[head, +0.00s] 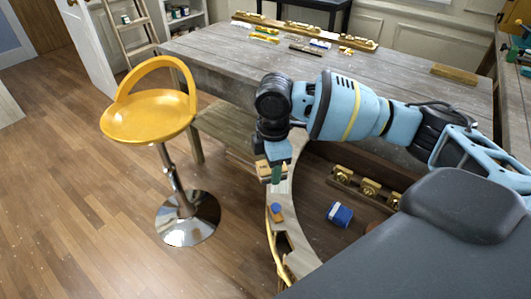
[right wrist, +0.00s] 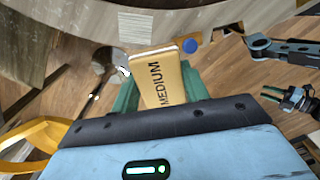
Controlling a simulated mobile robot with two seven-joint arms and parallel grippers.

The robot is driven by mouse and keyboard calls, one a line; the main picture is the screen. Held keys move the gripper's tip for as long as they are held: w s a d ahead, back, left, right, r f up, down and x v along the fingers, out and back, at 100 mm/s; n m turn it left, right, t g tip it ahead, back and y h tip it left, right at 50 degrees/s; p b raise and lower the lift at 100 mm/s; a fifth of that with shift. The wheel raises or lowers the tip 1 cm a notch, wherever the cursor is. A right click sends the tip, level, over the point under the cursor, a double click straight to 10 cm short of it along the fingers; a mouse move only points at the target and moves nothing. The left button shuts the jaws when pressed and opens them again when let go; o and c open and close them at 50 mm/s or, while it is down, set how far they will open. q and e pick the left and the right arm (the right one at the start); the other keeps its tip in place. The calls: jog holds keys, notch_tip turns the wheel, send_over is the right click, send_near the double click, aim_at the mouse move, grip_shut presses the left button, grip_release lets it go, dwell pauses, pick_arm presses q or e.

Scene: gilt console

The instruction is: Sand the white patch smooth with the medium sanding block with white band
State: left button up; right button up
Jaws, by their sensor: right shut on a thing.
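My right gripper (head: 276,172) is shut on the medium sanding block (head: 263,171). In the right wrist view the tan block (right wrist: 158,80) sits between green fingers, its face reading MEDIUM, with a pale band along its top edge. The white patch (head: 281,186) is a pale area on the curved wooden rim, just beside and below the block in the head view. It also seems to show in the right wrist view (right wrist: 138,23). I cannot tell whether block and patch touch. Dark parts that look like my left gripper (right wrist: 295,97) show at the right wrist view's edge, their opening unclear.
A blue-topped item (head: 276,211) stands on the rim, and a blue-and-white object (head: 339,214) lies inside the curve. Gold fittings (head: 368,188) sit further right. A yellow stool (head: 150,115) stands left on open floor. The grey table (head: 400,75) is behind.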

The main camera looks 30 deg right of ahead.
aim_at(263, 173)
jog(key=m, duration=0.1)
jog(key=a+r+m, duration=0.1)
jog(key=m, duration=0.1)
jog(key=shift+s+a+r, duration=0.1)
jog(key=shift+s+a, duration=0.1)
jog(key=m, duration=0.1)
jog(key=a+r+m, duration=0.1)
jog(key=m, duration=0.3)
jog(key=shift+s+a+r, duration=0.15)
jog(key=shift+s+a, duration=0.2)
jog(key=shift+a, duration=0.05)
jog(key=m, duration=0.1)
jog(key=a+m, duration=0.1)
jog(key=m, duration=0.1)
jog(key=r+m, duration=0.1)
jog(key=shift+s+a+r+m, duration=0.1)
jog(key=shift+s+a+m, duration=0.1)
jog(key=shift+s+m, duration=0.1)
jog(key=shift+s+a+r+m, duration=0.1)
jog(key=shift+a+r+m, duration=0.1)
jog(key=shift+m, duration=0.4)
jog(key=shift+s+a+r+m, duration=0.1)
jog(key=shift+a+m, duration=0.05)
jog(key=shift+m, duration=0.45)
